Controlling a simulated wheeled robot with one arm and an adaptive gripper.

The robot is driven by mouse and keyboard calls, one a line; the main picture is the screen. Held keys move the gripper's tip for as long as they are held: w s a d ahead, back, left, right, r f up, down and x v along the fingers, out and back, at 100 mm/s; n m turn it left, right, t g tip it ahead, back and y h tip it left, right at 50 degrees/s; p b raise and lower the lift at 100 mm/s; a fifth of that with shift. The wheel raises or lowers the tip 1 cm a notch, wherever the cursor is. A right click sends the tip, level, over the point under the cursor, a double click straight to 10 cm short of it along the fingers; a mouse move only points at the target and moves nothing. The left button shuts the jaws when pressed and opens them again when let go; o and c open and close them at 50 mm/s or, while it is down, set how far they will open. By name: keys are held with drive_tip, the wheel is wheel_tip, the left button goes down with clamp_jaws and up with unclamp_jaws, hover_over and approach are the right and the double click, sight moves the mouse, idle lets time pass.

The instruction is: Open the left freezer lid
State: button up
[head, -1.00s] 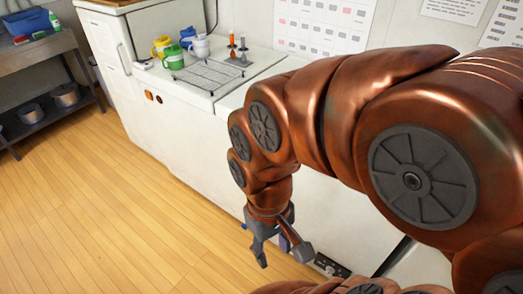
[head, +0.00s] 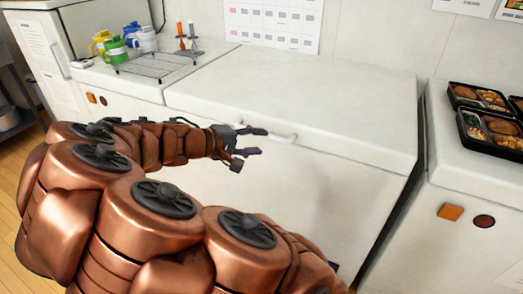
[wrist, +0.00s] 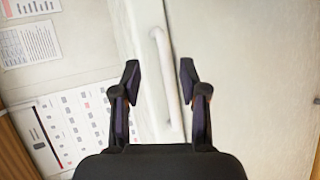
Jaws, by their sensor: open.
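A white chest freezer with a closed lid (head: 300,90) stands in the middle of the head view. A pale bar handle (head: 282,137) sits on the lid's front edge. My gripper (head: 261,142) is open and empty in front of the freezer, close to the handle's left end. In the wrist view my gripper's two fingers (wrist: 160,72) stand apart, and the handle (wrist: 158,50) shows ahead in the gap between them, nearer the right finger. I cannot tell whether a finger touches it. The lid's edge (wrist: 140,30) runs beside the handle.
On the left counter are a wire rack (head: 157,66), a green mug (head: 114,50) and other mugs. Black bento trays (head: 492,143) lie on the right unit, which has an orange square (head: 450,212) on its front. The lid top is bare.

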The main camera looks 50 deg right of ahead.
drive_tip(key=w+f+n+t+h+b, duration=0.1)
drive_tip(key=w+f+n+h+b, duration=0.15)
drive_tip(key=w, duration=0.35)
drive_tip(key=shift+m, duration=0.35)
drive_tip(key=shift+x, duration=4.25)
drive_tip(key=shift+w+f, duration=0.2)
clamp_jaws()
